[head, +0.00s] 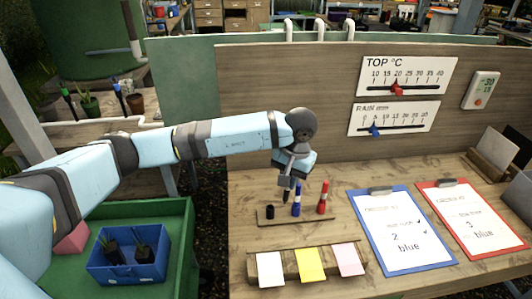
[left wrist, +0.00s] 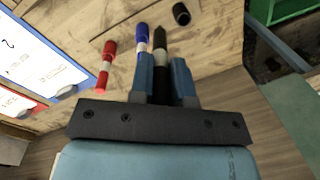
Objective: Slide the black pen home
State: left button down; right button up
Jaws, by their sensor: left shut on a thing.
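My left gripper (head: 286,181) is shut on the black pen (head: 286,197) and holds it roughly upright over the wooden holder strip (head: 310,216). In the left wrist view the black pen (left wrist: 160,45), with a pale band, sits between the fingers (left wrist: 164,82). A short black cap (head: 270,212) stands on the strip to the left of the pen, apart from it; its dark open end shows in the left wrist view (left wrist: 181,14). The blue pen (head: 297,201) and red pen (head: 322,198) stand upright on the strip. My right gripper is not in view.
White, yellow (head: 310,264) and pink note pads lie on a wooden rack in front. A blue clipboard (head: 354,222) and a red clipboard (head: 438,222) lie to the right. A board with sliding scales (head: 300,85) stands behind. The blue pen is close beside the held pen.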

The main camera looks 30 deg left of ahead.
pick_arm(q)
jog(key=a+r+n+p, duration=0.2)
jog(key=a+r+p, duration=0.1)
jog(key=a+p, duration=0.15)
notch_tip(320, 180, down, 6)
jog(key=b, duration=0.2)
jog(key=shift+s+a+h, duration=0.15)
jog(key=shift+a+h, duration=0.25)
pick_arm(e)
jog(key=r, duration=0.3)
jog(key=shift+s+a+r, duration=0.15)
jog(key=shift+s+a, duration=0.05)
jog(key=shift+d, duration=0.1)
pick_arm(q)
jog(key=shift+b, duration=0.55)
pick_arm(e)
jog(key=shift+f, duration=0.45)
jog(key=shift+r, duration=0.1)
pick_arm(q)
jog(key=shift+f, duration=0.1)
jog(key=shift+f+b, duration=0.85)
jog(key=shift+b, duration=0.05)
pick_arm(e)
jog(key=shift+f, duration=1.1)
